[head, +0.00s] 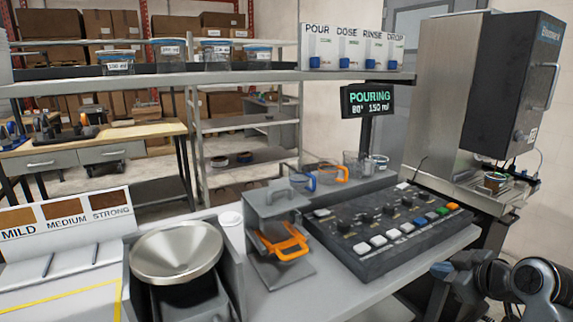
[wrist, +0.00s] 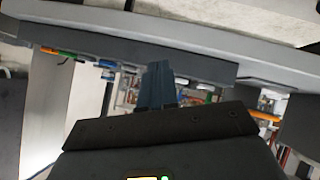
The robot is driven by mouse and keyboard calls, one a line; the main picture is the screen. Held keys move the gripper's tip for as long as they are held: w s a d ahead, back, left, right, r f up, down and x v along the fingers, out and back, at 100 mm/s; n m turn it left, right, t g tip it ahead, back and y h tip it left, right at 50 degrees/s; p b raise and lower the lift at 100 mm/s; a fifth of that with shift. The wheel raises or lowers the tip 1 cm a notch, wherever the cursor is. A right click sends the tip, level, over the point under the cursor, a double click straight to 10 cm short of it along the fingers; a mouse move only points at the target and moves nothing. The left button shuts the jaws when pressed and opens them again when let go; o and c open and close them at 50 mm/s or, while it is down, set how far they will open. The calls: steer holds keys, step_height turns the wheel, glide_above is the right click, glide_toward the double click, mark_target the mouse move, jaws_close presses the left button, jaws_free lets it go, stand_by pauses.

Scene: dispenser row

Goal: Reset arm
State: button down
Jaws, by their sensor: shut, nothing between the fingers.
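My gripper (wrist: 158,86) shows in the wrist view as blue fingers close together, shut with nothing between them. It points toward the underside and edge of a grey counter, apart from it as far as I can see. In the head view, only part of my dark arm shows at the bottom right, beside the counter (head: 345,287); the fingertips cannot be made out there.
A black control panel (head: 350,247) with coloured buttons lies on the counter. A dispensing machine (head: 515,85) stands at the right with a cup (head: 494,182) under it. A sign (head: 368,99) reads POURING. A metal funnel (head: 177,251) and orange-handled holder (head: 284,243) stand at left.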

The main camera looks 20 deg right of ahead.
steer(key=s+a+f+m+t, duration=0.1)
steer(key=s+a+f, duration=0.25)
steer(key=a, duration=0.35)
steer(key=s+a+f+m, duration=0.2)
steer(key=s+a, duration=0.2)
steer(key=a, duration=0.4)
steer(key=s+a+f+m+t, duration=0.1)
steer(key=s+a+f, duration=0.2)
steer(key=a, duration=0.4)
steer(key=s+a+r, duration=0.2)
steer(key=s+r, duration=0.1)
steer(key=s, duration=0.4)
steer(key=s+a+r+t+y, duration=0.1)
steer(key=s+a+r, duration=0.2)
steer(key=s, duration=0.4)
steer(key=s+a+r+t+y, duration=0.1)
steer(key=s+a+r, duration=0.1)
steer(key=s, duration=0.5)
steer(key=shift+s+a+r+n, duration=0.3)
steer(key=shift+s+r+n, duration=0.1)
steer(key=shift+r, duration=0.45)
